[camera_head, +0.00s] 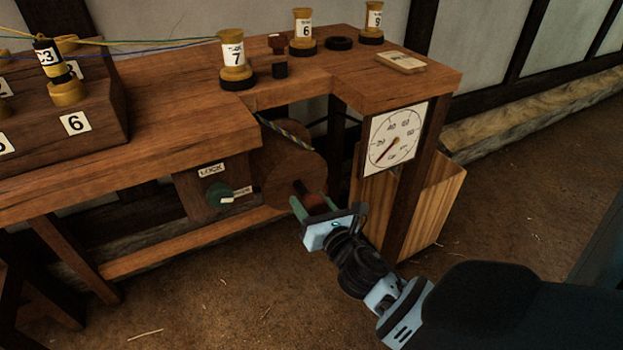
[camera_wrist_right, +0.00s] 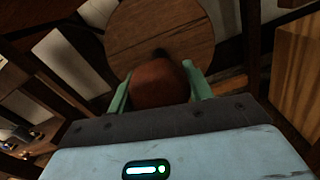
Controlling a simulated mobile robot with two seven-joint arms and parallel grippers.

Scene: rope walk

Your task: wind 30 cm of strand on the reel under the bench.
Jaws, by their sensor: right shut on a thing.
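The wooden reel (camera_head: 287,162) hangs under the bench (camera_head: 185,112), its round face also filling the top of the right wrist view (camera_wrist_right: 165,32). A blue and yellow strand (camera_head: 284,132) runs down from the bench opening onto it. My right gripper (camera_head: 314,204) is shut on the reddish-brown crank knob (camera_wrist_right: 160,88) at the front of the reel, with a green finger on each side. A white dial (camera_head: 406,130) on the bench leg has its needle pointing lower left. Left of the reel is a LOCK panel with a dark green lever (camera_head: 217,195). My left gripper is out of view.
Bobbins numbered 7 (camera_head: 234,54), 6 (camera_head: 303,27) and 9 (camera_head: 374,20) stand on the bench. A numbered wooden block (camera_head: 110,118) is at the left. A wooden bin (camera_head: 440,205) stands right of the reel. The floor in front is open.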

